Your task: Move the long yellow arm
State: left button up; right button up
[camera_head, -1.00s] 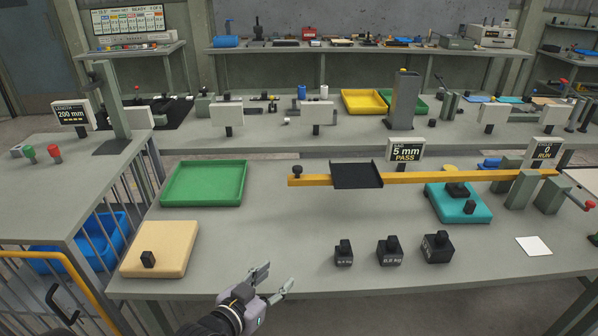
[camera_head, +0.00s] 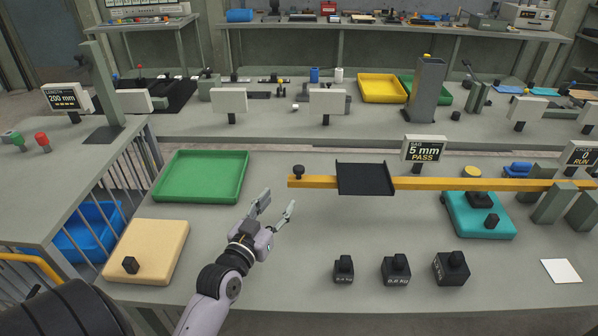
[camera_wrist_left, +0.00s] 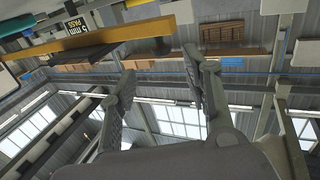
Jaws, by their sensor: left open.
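The long yellow arm (camera_head: 445,184) is a horizontal bar above the table, running from a black knob (camera_head: 298,171) at its left end to grey supports (camera_head: 553,203) at the right. A black tray (camera_head: 365,178) sits across it left of its middle. In the left wrist view the yellow arm (camera_wrist_left: 120,41) crosses the upper left. My left gripper (camera_head: 277,206) is open and empty, in front of and left of the bar's knob end, apart from it. Its two fingers also show in the left wrist view (camera_wrist_left: 160,85). My right gripper is not in view.
Several black weights (camera_head: 396,270) stand at the front. A green tray (camera_head: 200,176) and a beige block (camera_head: 146,252) are to the left. A teal block (camera_head: 478,222) is under the bar at right. A display (camera_head: 424,149) reading 5 mm PASS stands behind the bar.

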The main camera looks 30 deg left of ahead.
pick_arm(q)
send_near(298, 176)
jog(key=w, duration=0.4)
jog(key=w+a, duration=0.1)
jog(key=w, duration=0.1)
jog(key=w+a, duration=0.1)
jog(key=w, duration=0.2)
jog(key=shift+r+p, duration=0.15)
jog(key=shift+p, duration=0.25)
jog(key=shift+w, duration=0.35)
jog(key=shift+w+d, duration=0.1)
jog(key=shift+w, duration=0.4)
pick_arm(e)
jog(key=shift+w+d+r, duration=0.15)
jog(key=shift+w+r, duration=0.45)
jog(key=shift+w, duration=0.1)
